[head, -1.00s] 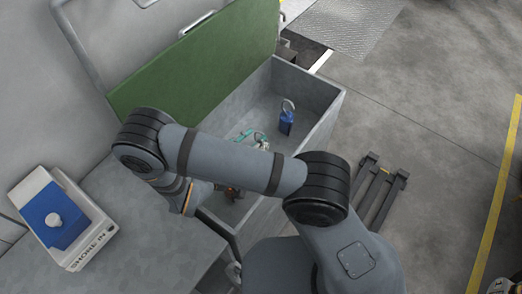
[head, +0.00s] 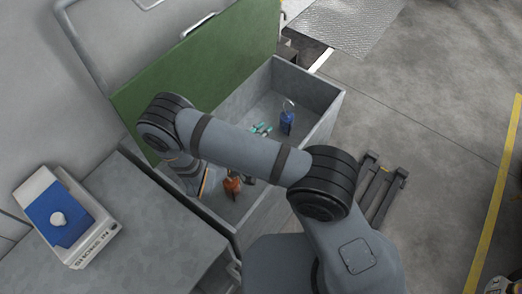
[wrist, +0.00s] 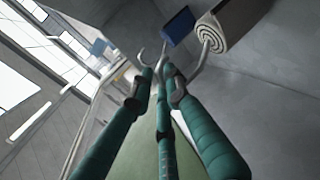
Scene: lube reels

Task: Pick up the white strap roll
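The white strap roll (wrist: 232,27) shows in the wrist view as a pale, wound roll with spiral layers at its end. It lies at the upper right, beyond and to the right of my gripper's fingertips. A metal hook shape hangs beside it near the right finger; I cannot tell whether they touch. In the head view I cannot make the white roll out; my arm covers that part of the box.
A blue strap roll (head: 287,123), also in the wrist view (wrist: 178,27), stands near the box's right wall. An orange-brown item (head: 232,184) shows below my arm. The grey box (head: 322,105) has high walls and a raised green lid (head: 215,60).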

